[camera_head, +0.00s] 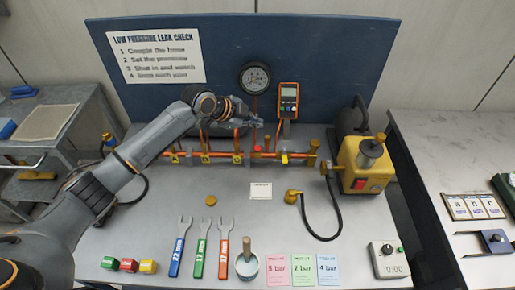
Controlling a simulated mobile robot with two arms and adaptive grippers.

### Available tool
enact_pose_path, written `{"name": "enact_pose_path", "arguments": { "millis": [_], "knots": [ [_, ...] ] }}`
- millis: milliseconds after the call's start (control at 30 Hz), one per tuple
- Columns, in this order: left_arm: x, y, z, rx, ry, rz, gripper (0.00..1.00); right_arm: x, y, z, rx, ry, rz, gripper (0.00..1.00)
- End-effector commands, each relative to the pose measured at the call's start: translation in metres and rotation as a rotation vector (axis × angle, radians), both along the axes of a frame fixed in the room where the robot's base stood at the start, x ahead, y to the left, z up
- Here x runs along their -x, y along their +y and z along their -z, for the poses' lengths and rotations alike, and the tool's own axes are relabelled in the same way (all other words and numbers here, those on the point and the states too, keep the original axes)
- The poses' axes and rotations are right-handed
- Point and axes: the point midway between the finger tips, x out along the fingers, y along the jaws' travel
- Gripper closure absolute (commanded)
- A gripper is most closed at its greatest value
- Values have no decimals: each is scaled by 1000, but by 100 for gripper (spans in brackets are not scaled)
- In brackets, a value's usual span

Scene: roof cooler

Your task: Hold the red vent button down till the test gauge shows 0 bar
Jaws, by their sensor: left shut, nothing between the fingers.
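The round test gauge (255,77) stands before the blue back board, above the pipe. Its needle and reading are too small to make out. A copper pipe rig (222,156) with several yellow-tagged joints runs across the bench below it. My left gripper (260,122) is shut and empty, its tips just above the right half of the rig, below the gauge. Whether the fingertips touch anything cannot be told. My right gripper is out of view.
An orange handheld meter (289,98) stands right of the gauge. A yellow pump (364,164) with a red switch and a black hose (313,225) are at right. Wrenches (201,248), coloured blocks, cards and a timer (388,260) lie along the front. The middle bench is mostly clear.

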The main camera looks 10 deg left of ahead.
Motion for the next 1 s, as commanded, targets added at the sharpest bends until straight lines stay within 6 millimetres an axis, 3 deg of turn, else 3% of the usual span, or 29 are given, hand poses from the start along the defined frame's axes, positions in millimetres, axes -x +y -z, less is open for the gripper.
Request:
{"name": "enact_pose_path", "arguments": {
  "millis": [533, 1000],
  "knots": [
    [0, 0, 73, 0, 1, 1, 100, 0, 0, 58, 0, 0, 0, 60],
    [0, 0, 82, -1, 0, 1, 100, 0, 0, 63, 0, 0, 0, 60]
  ]
}}
